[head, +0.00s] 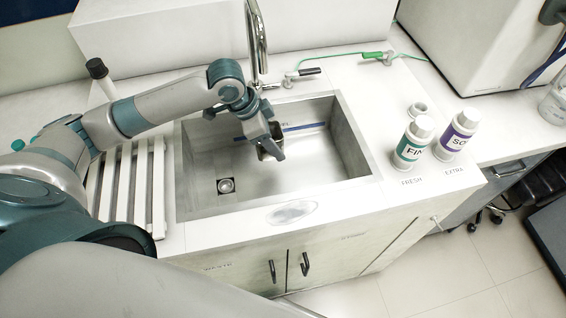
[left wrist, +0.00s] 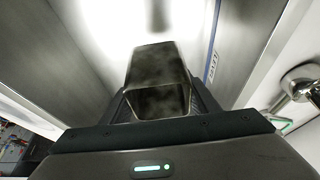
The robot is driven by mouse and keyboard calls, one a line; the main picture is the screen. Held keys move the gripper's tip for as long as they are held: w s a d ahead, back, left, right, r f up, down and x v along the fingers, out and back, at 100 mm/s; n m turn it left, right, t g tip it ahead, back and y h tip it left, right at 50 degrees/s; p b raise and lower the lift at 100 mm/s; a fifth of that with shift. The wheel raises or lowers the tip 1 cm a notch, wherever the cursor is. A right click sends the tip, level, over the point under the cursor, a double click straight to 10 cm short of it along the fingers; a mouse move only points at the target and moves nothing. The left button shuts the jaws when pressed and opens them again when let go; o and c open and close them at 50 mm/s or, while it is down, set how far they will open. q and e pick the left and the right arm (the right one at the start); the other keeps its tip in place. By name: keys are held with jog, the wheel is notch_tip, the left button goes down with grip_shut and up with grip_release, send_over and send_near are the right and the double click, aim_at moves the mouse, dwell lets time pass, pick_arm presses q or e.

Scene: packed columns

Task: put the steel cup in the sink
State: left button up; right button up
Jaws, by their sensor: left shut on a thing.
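The sink (head: 300,178) is a rectangular steel basin set in the white counter, with a drain at its lower left. My left gripper (head: 270,150) is over the basin, pointing down into it, and is shut on the steel cup (head: 268,154). The cup is mostly hidden by the gripper in the head view. In the left wrist view the steel cup (left wrist: 158,82) shows dark and shiny between the fingers, with the basin behind it. I cannot tell whether the cup touches the basin floor. My right gripper is not in view.
A tall faucet (head: 257,45) stands behind the sink. A slatted white rack (head: 128,185) is left of it.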

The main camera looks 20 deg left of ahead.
pick_arm(q)
notch_tip(320, 180, down, 4)
jog(key=shift+s+r+p, duration=0.1)
jog(key=shift+p, duration=0.25)
jog(key=shift+f, duration=0.5)
jog(key=shift+f+p, duration=0.4)
jog(key=shift+f, duration=1.45)
jog(key=shift+f, duration=0.15)
jog(key=o, duration=1.1)
jog(key=shift+o, duration=0.2)
jog(key=b+v, duration=0.1)
jog(key=v, duration=1.1)
jog(key=shift+b, duration=0.4)
